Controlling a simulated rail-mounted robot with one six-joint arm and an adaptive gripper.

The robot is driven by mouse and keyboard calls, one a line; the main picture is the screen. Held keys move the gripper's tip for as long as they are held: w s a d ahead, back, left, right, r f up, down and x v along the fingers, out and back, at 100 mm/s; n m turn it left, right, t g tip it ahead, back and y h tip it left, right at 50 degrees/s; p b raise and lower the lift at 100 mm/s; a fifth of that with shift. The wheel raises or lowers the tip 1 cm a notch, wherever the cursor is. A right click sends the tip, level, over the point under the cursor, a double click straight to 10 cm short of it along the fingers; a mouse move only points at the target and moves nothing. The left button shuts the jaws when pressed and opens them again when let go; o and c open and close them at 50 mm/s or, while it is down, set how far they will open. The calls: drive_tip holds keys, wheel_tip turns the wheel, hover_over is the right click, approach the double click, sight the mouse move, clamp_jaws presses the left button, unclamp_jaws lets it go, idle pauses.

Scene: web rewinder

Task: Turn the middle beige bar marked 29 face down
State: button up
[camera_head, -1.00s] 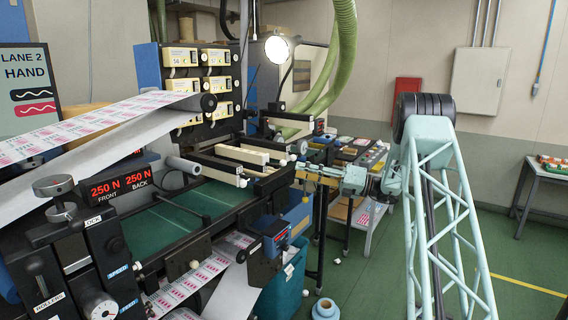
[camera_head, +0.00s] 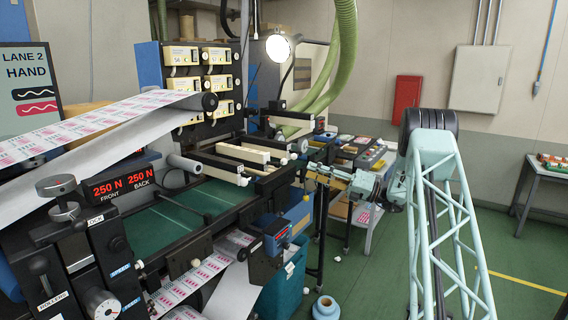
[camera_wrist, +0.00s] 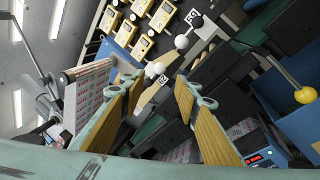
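Three beige bars with white end knobs lie side by side across the dark frame of the machine in the head view: a front one (camera_head: 217,170), a middle one (camera_head: 242,153) and a back one (camera_head: 266,145). Their numbers are too small to read there. My gripper (camera_head: 309,170) is to the right of the bars' knob ends, apart from them. In the wrist view my gripper (camera_wrist: 158,97) is open and empty, its yellow-padded fingers spread.
A green plate (camera_head: 165,222) lies in front of the bars, with a red 250 N display (camera_head: 119,184) at left. A lit lamp (camera_head: 279,47) hangs above. A blue box (camera_head: 276,237) and a cluttered cart (camera_head: 352,150) stand near my gripper. Open green floor lies at right.

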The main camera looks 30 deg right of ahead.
sight(284, 160)
drive_tip(key=shift+p+x, duration=0.55)
drive_tip(key=shift+x, duration=6.1)
drive_tip(key=shift+r, duration=0.1)
drive_tip(key=shift+c, duration=0.9)
drive_tip(key=c, duration=0.7)
